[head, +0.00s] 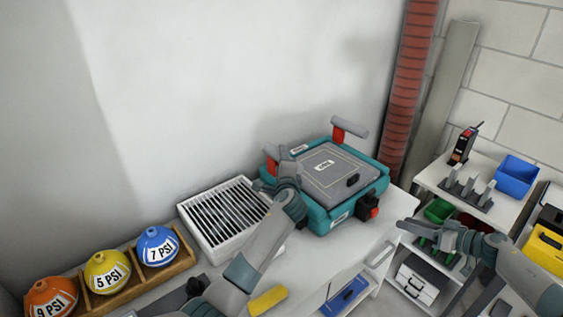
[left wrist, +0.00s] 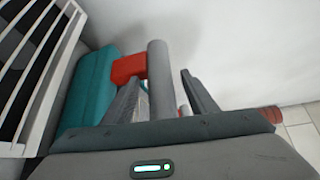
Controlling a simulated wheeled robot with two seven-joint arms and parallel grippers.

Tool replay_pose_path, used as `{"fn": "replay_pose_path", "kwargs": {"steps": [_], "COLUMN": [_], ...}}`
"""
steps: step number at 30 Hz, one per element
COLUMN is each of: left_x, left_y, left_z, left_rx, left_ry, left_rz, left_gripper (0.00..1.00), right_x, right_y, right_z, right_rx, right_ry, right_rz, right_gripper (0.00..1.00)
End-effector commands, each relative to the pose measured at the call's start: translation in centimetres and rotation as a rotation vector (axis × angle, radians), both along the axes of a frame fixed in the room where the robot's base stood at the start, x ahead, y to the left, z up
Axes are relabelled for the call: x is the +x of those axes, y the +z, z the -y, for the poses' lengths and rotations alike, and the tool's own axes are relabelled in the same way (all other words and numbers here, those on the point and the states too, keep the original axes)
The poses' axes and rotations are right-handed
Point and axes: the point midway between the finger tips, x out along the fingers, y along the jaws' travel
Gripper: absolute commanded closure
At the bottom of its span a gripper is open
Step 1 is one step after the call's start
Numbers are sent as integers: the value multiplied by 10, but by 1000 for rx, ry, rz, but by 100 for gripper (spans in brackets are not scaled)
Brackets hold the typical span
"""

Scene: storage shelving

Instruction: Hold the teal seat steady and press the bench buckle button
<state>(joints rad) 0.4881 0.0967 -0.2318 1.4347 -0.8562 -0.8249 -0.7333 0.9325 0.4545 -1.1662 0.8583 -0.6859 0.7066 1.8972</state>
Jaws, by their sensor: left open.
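The teal seat (head: 318,216) with a grey padded top (head: 335,170) rests on the white bench. A red bracket with a grey cylindrical bar (head: 350,126) stands at its back corner. A black block with a red part (head: 373,209) sits at its right front corner; I take it for the buckle. My left gripper (head: 279,160) is at the seat's left side. In the left wrist view, my open left gripper (left wrist: 165,92) has a grey bar (left wrist: 161,75) between its fingers, joined to a red bracket (left wrist: 128,68). My right gripper (head: 418,228) is right of the bench, apart from the seat.
A white slatted vent box (head: 224,213) stands left of the seat. A wooden rack (head: 185,260) holds coloured PSI domes. White shelving (head: 440,183) with a blue bin (head: 516,171) stands at right. A red ribbed column (head: 408,80) rises behind the bench.

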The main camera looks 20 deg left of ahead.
Motion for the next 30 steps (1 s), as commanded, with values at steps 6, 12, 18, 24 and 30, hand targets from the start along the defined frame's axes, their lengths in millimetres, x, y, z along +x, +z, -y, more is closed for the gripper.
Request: {"fn": "replay_pose_path", "kwargs": {"steps": [6,12,18,24,30], "left_x": [0,0,0,0,0], "left_y": [0,0,0,0,-1], "left_z": [0,0,0,1,1], "left_rx": [0,0,0,0,0], "left_ry": [0,0,0,0,0], "left_rz": [0,0,0,-1,-1], "left_gripper": [74,100,100,100,100], "right_x": [0,0,0,0,0], "right_y": [0,0,0,0,0], "right_z": [0,0,0,0,0], "right_rx": [0,0,0,0,0], "right_ry": [0,0,0,0,0], "right_rz": [0,0,0,0,0], "right_gripper": [69,69,69,69,69]}}
